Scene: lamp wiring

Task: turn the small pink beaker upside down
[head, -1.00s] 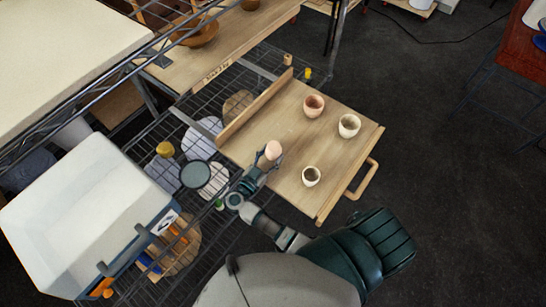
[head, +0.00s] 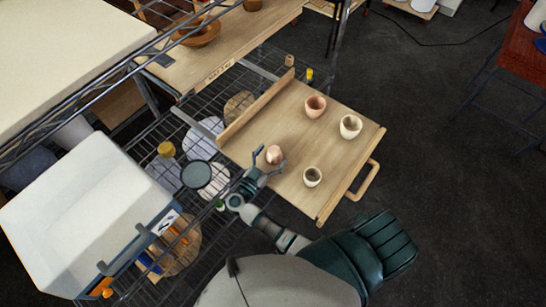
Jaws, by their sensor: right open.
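The small pink beaker (head: 275,154) rests on the wooden tray board (head: 262,128), near its left side. Its closed, rounded base appears to face up, and I see no opening at its top. My right gripper (head: 269,163) is open, with its two fingers spread on either side of the beaker's near side. I cannot tell whether a finger still touches it. My left gripper is not in view.
The board's middle is clear.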

